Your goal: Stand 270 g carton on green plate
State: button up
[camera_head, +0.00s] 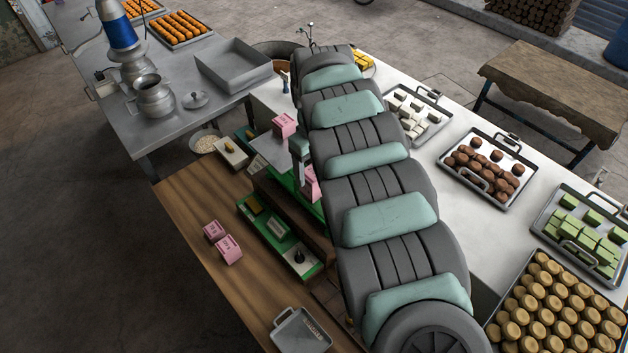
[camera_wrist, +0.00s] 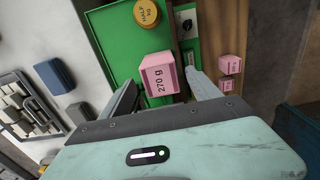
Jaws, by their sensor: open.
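In the wrist view a pink carton marked 270 g (camera_wrist: 160,78) is between the fingers of my gripper (camera_wrist: 161,88), which is open. A green surface (camera_wrist: 112,42), apparently the green plate, lies behind the carton. I cannot tell whether the carton rests on it or is just above it. A yellow half-kilogram weight (camera_wrist: 146,13) is on the green beyond the carton. In the head view my arm hides much of this area. One pink carton (camera_head: 311,184) shows partly beside the arm, and another (camera_head: 284,125) stands farther back. Their labels are unreadable there.
Two more pink cartons (camera_head: 229,249) stand on the wooden table, left of a green tray (camera_head: 272,241) with small items. A grey pan (camera_head: 300,331) sits at the front. Trays of sweets (camera_head: 487,166) cover the white counter on the right. The wooden table's left part is clear.

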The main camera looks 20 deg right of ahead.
jog(key=shift+r+b, duration=0.35)
jog(key=shift+r, duration=2.3)
